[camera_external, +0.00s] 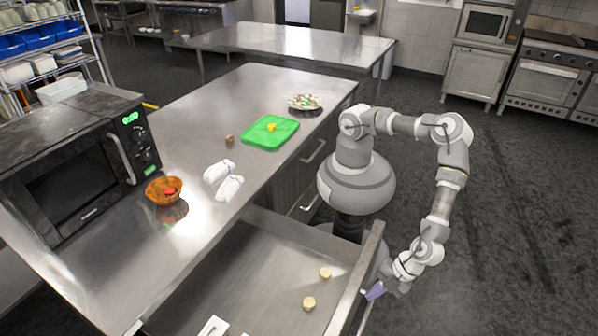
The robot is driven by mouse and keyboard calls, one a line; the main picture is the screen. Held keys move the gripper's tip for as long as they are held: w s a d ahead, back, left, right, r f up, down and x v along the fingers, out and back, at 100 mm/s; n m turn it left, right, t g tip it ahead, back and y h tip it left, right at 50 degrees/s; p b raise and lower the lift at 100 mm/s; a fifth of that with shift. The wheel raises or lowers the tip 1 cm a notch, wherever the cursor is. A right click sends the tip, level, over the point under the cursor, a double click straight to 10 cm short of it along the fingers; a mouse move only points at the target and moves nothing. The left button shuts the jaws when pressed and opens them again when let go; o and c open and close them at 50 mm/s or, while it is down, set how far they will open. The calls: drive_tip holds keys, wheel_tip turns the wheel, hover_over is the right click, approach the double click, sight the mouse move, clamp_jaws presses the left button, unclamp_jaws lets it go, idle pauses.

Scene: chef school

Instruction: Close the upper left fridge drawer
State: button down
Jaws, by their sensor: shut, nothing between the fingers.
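The open fridge drawer (262,262) is pulled far out from under the steel counter, towards the right. Its front panel (358,272) stands at the right end. Two small round pale pieces (309,303) and (326,273) lie on the drawer's floor, with a white object (213,327) near the lower edge. My gripper (374,291) is shut and empty. It is at the outer side of the drawer's front panel, low down and very near it; I cannot tell whether it touches.
On the counter (205,112) stand a microwave (78,178), an orange bowl (165,191), white cloth-like items (229,187), a green board (270,132) and a plate of food (305,102). More closed drawers (312,155) sit further along the counter. The dark floor to the right is clear.

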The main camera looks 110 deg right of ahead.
drive_tip(key=x, duration=0.3)
drive_tip(key=shift+b, duration=0.4)
drive_tip(key=w+d+p, duration=0.3)
drive_tip(key=w+d, duration=2.8)
drive_tip(key=shift+d, duration=0.15)
drive_tip(key=shift+w, duration=0.1)
